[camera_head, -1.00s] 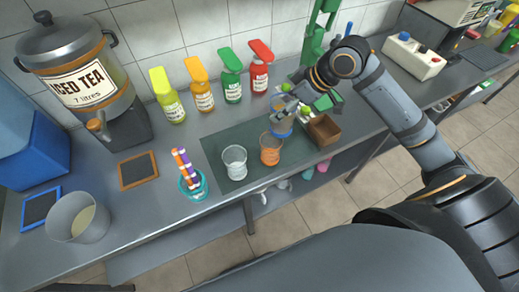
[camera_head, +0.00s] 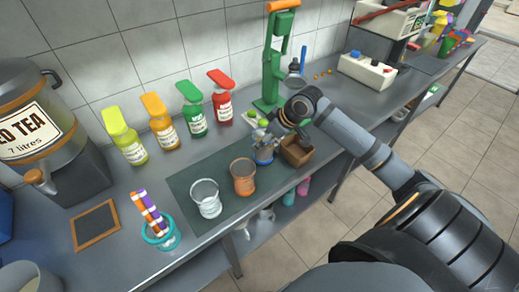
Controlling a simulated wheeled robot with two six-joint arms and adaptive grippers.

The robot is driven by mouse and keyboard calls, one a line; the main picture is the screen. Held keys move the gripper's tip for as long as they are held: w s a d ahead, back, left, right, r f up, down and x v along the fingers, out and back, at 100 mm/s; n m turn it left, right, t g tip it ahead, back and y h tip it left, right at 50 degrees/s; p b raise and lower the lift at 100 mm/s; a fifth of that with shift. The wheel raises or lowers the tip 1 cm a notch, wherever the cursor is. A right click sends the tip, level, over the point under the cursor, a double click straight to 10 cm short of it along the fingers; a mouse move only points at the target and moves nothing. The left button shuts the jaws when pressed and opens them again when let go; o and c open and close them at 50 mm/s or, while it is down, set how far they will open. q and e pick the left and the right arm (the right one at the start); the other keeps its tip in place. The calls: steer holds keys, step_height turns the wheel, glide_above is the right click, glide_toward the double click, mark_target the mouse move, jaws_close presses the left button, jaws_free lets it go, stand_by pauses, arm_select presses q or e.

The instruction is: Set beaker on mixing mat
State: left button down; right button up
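The dark green mixing mat (camera_head: 188,182) lies flat on the grey counter. A clear beaker (camera_head: 206,200) and an orange beaker (camera_head: 243,178) stand upright on it. A beaker with a blue band (camera_head: 264,153) is upright at the mat's right end, beside the orange one. My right gripper (camera_head: 268,136) is at the top of this blue-banded beaker. Its fingers are small and dark, and I cannot tell whether they are closed on it. The beaker's rim is partly hidden by the gripper. My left gripper is not in view.
A green press (camera_head: 275,65) rises behind. Several coloured bottles (camera_head: 192,110) line the wall. A teal cup with striped sticks (camera_head: 160,232) and a framed slate (camera_head: 96,224) are at left.

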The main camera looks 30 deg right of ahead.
steer(key=shift+f, duration=1.95)
steer(key=shift+f, duration=0.1)
steer(key=o, duration=1.8)
steer(key=shift+s+d+r, duration=0.15)
steer(key=shift+s+r, duration=0.05)
steer(key=shift+r, duration=0.25)
steer(key=p+v, duration=0.2)
steer(key=v, duration=0.3)
steer(key=shift+r+p, duration=0.15)
steer(key=shift+p, duration=0.15)
steer(key=p+v, duration=0.6)
steer(key=p, duration=0.5)
steer(key=shift+s, duration=0.1)
